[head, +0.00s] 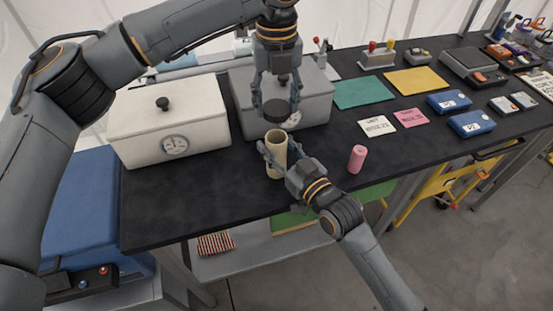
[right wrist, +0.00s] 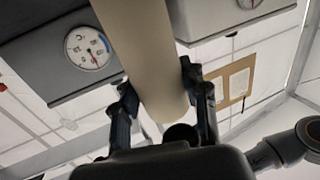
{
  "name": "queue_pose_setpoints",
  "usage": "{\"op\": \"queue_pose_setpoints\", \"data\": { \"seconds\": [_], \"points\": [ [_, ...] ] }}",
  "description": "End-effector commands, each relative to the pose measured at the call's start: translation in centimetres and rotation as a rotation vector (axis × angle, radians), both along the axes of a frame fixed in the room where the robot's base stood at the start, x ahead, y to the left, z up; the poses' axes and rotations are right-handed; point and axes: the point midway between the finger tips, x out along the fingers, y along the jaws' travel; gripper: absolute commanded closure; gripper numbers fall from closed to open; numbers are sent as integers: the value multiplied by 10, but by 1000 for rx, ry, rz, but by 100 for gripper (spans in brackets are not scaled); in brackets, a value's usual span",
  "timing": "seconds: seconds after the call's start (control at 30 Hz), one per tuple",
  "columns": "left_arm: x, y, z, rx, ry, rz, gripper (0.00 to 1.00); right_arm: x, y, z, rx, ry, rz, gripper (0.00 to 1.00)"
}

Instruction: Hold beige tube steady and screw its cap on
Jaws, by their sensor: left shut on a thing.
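The beige tube (head: 276,155) stands upright near the table's front edge, its open top facing up. My right gripper (head: 278,160) reaches in from the front right and is shut around the tube's sides. In the right wrist view, the tube (right wrist: 145,45) runs between my two fingers (right wrist: 158,92). My left gripper (head: 277,103) points down above the tube and is shut on a dark round cap (head: 276,111). The cap is above the tube's mouth, with a small gap between them.
A white box with a dial (head: 168,130) and a grey box (head: 315,97) stand behind. Cards, mats and blue cases (head: 449,102) lie further right. The black table's (head: 190,205) front left is clear.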

Motion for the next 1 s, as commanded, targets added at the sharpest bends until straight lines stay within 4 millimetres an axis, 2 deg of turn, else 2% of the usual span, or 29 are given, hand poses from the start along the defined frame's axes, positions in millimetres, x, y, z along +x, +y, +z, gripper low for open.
{"op": "queue_pose_setpoints", "data": {
  "seconds": [0.03,0.13,0.3,0.63,1.0],
  "points": [
    [0,0,0,0,0,0,65,0,0,0,0,0,0,79],
    [0,0,0,0,0,0,65,0,0,0,0,0,0,99],
    [0,0,-4,0,2,0,65,0,0,0,0,0,0,100],
    [0,0,-47,-1,1,0,65,0,0,0,0,0,0,100],
    [0,0,-50,-1,-1,0,65,0,0,0,0,0,0,100]
  ]
}}
